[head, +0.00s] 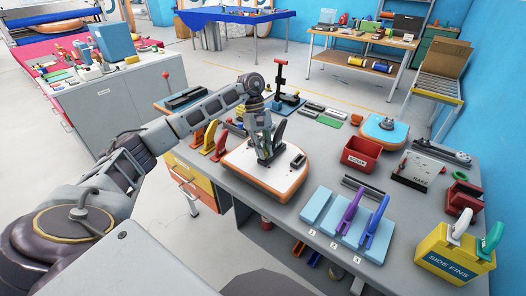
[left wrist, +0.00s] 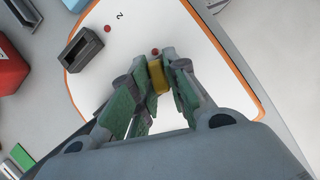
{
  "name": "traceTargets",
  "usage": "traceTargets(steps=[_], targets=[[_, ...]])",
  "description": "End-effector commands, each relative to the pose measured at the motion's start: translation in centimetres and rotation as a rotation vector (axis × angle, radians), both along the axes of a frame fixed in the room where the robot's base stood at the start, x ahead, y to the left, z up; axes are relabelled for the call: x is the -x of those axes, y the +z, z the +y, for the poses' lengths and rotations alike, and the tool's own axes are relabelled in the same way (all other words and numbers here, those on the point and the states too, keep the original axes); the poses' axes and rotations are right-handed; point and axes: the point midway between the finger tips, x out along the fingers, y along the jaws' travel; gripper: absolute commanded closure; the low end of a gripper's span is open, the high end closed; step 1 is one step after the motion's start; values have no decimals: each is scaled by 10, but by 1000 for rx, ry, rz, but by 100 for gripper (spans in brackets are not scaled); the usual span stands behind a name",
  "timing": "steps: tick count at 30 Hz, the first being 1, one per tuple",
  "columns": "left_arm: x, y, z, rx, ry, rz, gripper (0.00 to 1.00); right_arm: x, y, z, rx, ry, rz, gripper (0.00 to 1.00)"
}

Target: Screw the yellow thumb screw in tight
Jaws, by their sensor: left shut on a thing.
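The yellow thumb screw (left wrist: 159,76) shows in the left wrist view between the fingertips of my left gripper (left wrist: 160,82), which is shut on it. The fingers point down at the white board with the orange edge (left wrist: 222,60). A small red dot on the board shows just past the screw. How deep the screw sits is hidden by the fingers. In the head view my left gripper (head: 268,155) is over the middle of this board (head: 240,168), and the screw cannot be made out. A black box (left wrist: 82,49) stands on the board beside the gripper. My right gripper is out of view.
The board lies on a grey workbench. Coloured fins (head: 213,141) stand left of it. A light blue rack with purple and blue fins (head: 348,212), a red bin (head: 361,155) and a yellow side-fins box (head: 452,253) are to the right. Tools lie behind.

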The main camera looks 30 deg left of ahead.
Motion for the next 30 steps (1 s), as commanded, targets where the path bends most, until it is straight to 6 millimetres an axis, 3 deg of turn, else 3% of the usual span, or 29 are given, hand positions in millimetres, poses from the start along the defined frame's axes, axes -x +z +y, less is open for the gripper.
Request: traceTargets(steps=[5, 8, 30], targets=[[1, -2, -1, 1, -2, 4, 100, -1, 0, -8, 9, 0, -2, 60], [1, -2, -1, 1, -5, 6, 100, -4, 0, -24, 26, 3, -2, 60], [0, -4, -4, 3, -300, 8, 100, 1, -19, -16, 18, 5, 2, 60]])
